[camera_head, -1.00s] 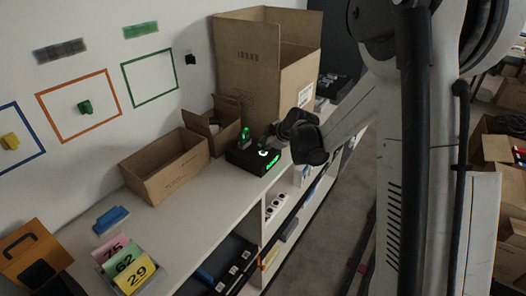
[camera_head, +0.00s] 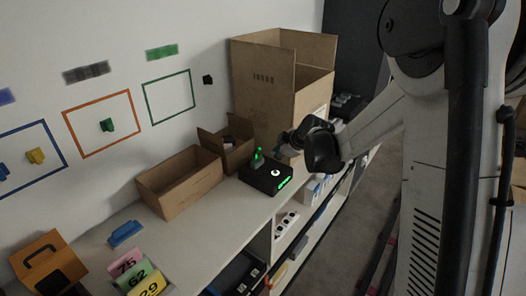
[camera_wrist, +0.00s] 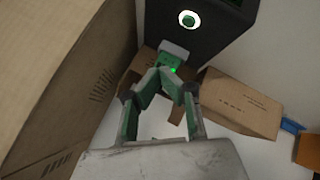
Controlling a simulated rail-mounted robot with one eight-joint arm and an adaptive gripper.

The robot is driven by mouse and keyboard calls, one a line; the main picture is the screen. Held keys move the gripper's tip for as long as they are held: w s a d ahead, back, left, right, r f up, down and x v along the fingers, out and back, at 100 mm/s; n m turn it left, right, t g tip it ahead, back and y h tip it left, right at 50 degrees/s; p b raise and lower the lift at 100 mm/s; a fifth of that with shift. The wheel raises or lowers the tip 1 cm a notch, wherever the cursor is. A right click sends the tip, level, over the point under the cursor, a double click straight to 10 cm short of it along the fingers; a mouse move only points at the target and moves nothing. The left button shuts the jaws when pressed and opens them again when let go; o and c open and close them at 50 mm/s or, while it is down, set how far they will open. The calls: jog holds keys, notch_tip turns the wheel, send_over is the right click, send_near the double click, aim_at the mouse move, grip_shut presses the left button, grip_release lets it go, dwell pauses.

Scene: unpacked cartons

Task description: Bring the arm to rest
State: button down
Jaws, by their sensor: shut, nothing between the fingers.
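My gripper (camera_head: 283,146) hangs over the shelf top at the right of a black box (camera_head: 257,180) with a white ring and green lights. In the wrist view my gripper (camera_wrist: 165,75) has its green-padded fingers meeting at the tips, shut and empty. The black box (camera_wrist: 215,38) also shows there, beyond the fingertips. My forearm hides part of the shelf behind the gripper.
A tall open carton (camera_head: 262,85) stands behind the gripper. A small open carton (camera_head: 238,160) and a long one (camera_head: 182,190) stand left of the black box. A blue block (camera_head: 125,233) and numbered cards (camera_head: 138,276) lie nearer. Coloured frames mark the wall.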

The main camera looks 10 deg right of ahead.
jog(key=s+a+r+m+b, duration=0.1)
jog(key=s+r+m, duration=0.2)
jog(key=s+r, duration=0.5)
jog(key=s+m+h+b, duration=0.1)
jog(key=s+m, duration=0.4)
jog(key=s, duration=1)
jog(key=s+f+m+g+h+b, duration=0.1)
jog(key=s+m, duration=0.4)
jog(key=s, duration=1.1)
jog(key=shift+d+f+m+h+b, duration=0.3)
jog(key=shift+d+h+b, duration=0.15)
jog(key=shift+h+b, duration=0.4)
